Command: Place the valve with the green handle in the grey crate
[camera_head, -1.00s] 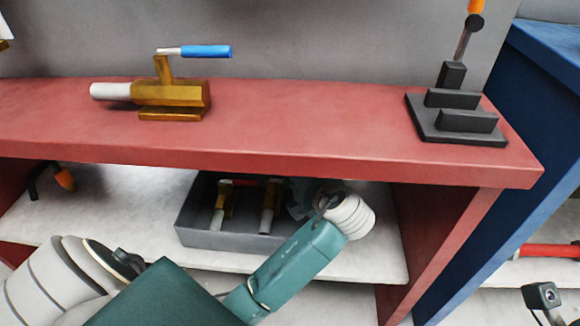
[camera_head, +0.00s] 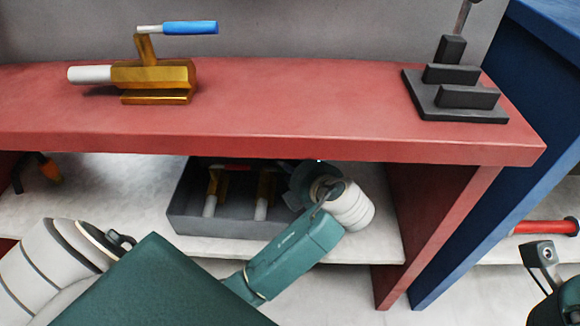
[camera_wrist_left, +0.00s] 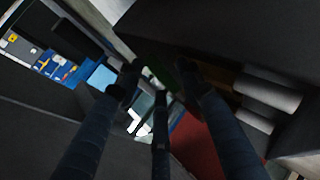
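The grey crate (camera_head: 235,224) sits on the shelf under the red bench, with two brass valves inside. A red handle (camera_head: 238,167) shows on the left valve (camera_head: 212,190). The handle of the right valve (camera_head: 264,190) is hidden in the head view. My left arm reaches the crate's right end, and its gripper is mostly hidden there. In the left wrist view, the fingers of my left gripper (camera_wrist_left: 158,82) are beside a dark green piece (camera_wrist_left: 188,74), possibly the green handle. Brass and pale pipes (camera_wrist_left: 270,96) lie to the right. Whether they grip it is unclear.
A blue-handled valve (camera_head: 155,76) and a dark stepped fixture (camera_head: 455,90) stand on the red bench top (camera_head: 300,95). An orange-handled item (camera_head: 47,170) is on the shelf at left. The bench top is close above my left gripper. A red bar (camera_head: 542,227) is at right.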

